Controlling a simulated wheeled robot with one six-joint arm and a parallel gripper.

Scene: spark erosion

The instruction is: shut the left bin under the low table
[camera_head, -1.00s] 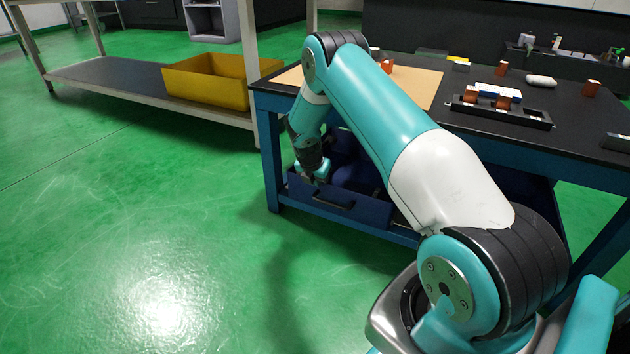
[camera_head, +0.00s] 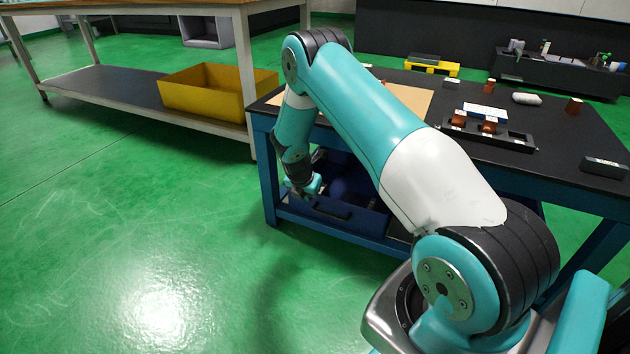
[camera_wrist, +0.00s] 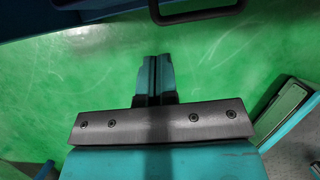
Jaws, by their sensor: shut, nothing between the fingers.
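The low table (camera_head: 556,160) has a black top and a blue frame. Under its left end sits the dark blue left bin (camera_head: 362,217), with a black bar handle (camera_head: 330,212) on its front. Part of the bin's inside shows over its front wall, so it stands at least partly pulled out. My gripper (camera_head: 311,192) hangs beside the bin's left front corner; whether it touches cannot be told. In the wrist view my gripper (camera_wrist: 155,62) is shut and empty over green floor, with the handle (camera_wrist: 197,16) apart from it at the top edge.
A workbench with a lower shelf (camera_head: 110,86) stands at the left, bearing a yellow bin (camera_head: 205,95). A black tray (camera_head: 515,143) with small parts lies on the low table. Green floor in front is clear. My arm hides the table's middle.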

